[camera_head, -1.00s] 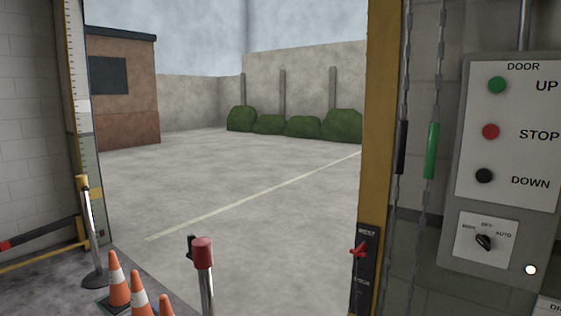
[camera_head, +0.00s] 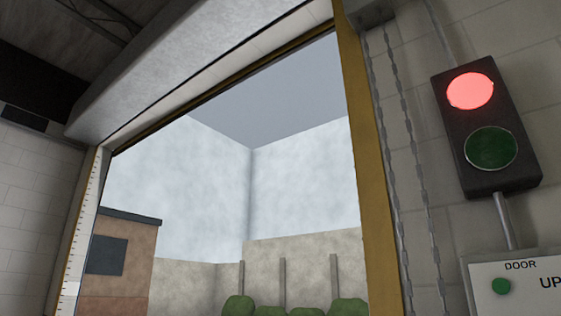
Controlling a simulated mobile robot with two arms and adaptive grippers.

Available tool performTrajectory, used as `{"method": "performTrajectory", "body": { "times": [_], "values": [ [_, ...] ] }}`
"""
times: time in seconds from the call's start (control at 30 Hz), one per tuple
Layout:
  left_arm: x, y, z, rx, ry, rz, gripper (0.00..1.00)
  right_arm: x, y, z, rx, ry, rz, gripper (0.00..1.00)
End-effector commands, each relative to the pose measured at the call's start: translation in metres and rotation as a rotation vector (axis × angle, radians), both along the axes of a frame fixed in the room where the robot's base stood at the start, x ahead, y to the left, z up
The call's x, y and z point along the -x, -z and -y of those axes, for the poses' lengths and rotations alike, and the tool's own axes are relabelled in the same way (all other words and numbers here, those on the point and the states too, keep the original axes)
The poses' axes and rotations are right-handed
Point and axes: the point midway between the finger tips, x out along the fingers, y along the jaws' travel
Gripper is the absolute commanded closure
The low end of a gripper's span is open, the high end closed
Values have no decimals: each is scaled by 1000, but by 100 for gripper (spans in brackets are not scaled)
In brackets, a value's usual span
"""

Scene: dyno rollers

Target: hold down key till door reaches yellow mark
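The roller door's opening is in view, with the door's housing (camera_head: 200,70) across the top. A pale strip, which may be the door's lower edge (camera_head: 225,75), shows just under the housing; I cannot tell how far the door is down. The ruled scale (camera_head: 82,235) runs up the left side of the opening, and no yellow mark can be made out on it. The control panel (camera_head: 530,280) shows only its top at the lower right, with the green UP button (camera_head: 501,286). The other buttons are out of frame. Neither gripper shows.
A signal light (camera_head: 487,125) on the right wall has its upper red lamp lit and its lower green lamp dark. Chains (camera_head: 405,130) hang beside the yellow door post (camera_head: 368,160). Outside are a brick building (camera_head: 125,270), walls and bushes.

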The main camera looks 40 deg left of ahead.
Motion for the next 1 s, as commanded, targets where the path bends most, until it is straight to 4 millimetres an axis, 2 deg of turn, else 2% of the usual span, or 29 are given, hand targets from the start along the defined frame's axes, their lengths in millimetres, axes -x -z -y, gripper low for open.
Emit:
{"method": "performTrajectory", "body": {
  "times": [0.03, 0.07, 1.0],
  "values": [
    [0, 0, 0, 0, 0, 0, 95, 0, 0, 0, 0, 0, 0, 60],
    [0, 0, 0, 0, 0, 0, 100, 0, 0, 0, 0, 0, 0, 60],
    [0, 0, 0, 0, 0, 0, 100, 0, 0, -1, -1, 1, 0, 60]
  ]
}}
